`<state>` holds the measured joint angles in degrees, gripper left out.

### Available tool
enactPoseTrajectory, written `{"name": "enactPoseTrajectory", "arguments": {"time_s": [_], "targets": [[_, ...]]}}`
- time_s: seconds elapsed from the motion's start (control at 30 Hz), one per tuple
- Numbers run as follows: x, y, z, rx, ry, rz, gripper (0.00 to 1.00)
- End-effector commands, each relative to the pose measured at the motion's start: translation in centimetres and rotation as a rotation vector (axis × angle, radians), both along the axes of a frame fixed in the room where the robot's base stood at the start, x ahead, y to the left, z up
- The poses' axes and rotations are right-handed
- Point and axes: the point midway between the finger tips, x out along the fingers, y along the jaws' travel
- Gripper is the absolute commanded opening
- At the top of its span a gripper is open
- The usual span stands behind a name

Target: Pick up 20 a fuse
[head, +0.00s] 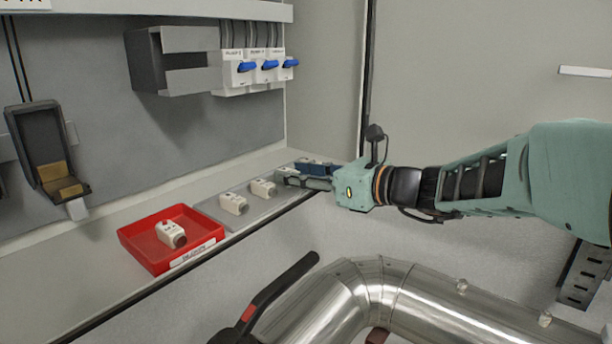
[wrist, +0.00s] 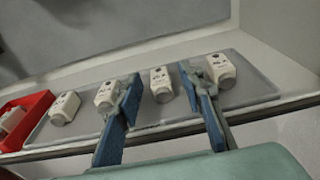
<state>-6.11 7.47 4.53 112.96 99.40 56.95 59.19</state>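Several white fuses with grey round ends lie in a row on a grey tray (wrist: 262,87). In the wrist view they are a left fuse (wrist: 65,107), a second fuse (wrist: 105,95), a third fuse (wrist: 161,83) and a right fuse (wrist: 221,70). My gripper (wrist: 160,75) is open, its blue fingers apart. The third fuse shows between the fingers, with no visible contact. The left finger partly covers the second fuse. In the head view my gripper (head: 291,172) is over the tray's far right end. The ratings on the fuses are too small to read.
A red tray (head: 133,248) holding one fuse (head: 171,235) stands left of the grey tray. Blue-levered switches (head: 257,66) and an open grey box (head: 150,62) are on the wall above. Silver pipes (head: 385,290) stand in front of the shelf.

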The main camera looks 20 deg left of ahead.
Motion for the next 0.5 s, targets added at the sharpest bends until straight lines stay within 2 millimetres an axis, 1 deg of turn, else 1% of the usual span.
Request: {"name": "enactPoseTrajectory", "arguments": {"time_s": [0.03,0.2,0.3,0.5], "targets": [[0.0,-0.02,0.0,0.0,0.0,0.0,0.27],[-0.01,-0.04,0.01,0.0,0.0,0.0,0.09],[-0.01,-0.04,0.02,0.0,0.0,0.0,0.0],[-0.01,-0.04,0.05,0.0,0.0,0.0,0.0]]}}
